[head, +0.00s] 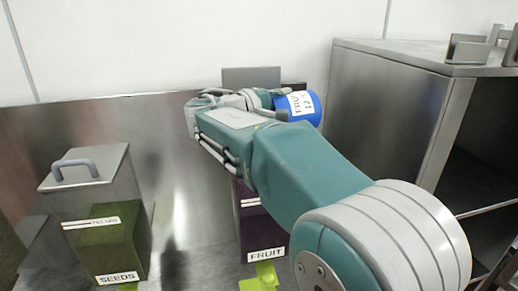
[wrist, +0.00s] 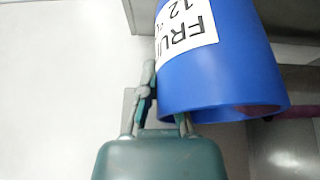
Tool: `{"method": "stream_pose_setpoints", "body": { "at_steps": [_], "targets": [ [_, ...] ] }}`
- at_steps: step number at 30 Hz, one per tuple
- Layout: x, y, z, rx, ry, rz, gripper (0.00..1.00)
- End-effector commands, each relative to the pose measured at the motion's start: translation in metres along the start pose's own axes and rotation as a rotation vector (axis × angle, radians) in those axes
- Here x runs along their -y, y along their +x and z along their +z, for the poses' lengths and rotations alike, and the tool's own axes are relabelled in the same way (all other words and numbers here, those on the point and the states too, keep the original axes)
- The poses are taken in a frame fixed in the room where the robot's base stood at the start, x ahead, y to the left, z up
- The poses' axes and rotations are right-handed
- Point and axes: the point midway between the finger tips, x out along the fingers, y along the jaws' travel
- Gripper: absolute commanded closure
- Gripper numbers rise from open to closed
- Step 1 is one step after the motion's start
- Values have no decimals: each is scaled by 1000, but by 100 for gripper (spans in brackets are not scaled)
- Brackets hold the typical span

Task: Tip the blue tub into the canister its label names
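The blue tub (head: 306,119) is held up high, tilted on its side, with a white label reading FRUIT. In the wrist view the tub (wrist: 225,75) fills the upper right, with its rim towards the bottom; its contents are not visible. My gripper (wrist: 165,110) is shut on the tub's wall, and its fingers are partly hidden by the tub. The purple canister (head: 262,228), labelled FRUIT, stands below; my arm hides most of its top. The green canister (head: 112,245), labelled SEEDS, stands at the left.
A grey panel (head: 250,77) rises behind my gripper. A steel cabinet (head: 385,110) closes off the right side. Lime-green patches (head: 262,280) lie in front of the canisters.

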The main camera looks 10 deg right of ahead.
Motion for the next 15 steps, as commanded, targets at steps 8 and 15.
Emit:
{"method": "stream_pose_setpoints", "body": {
  "at_steps": [8,15],
  "targets": [
    [-1,-5,-2,2,-17,36,100],
    [-4,-11,-4,6,-34,84,100]
  ]
}}
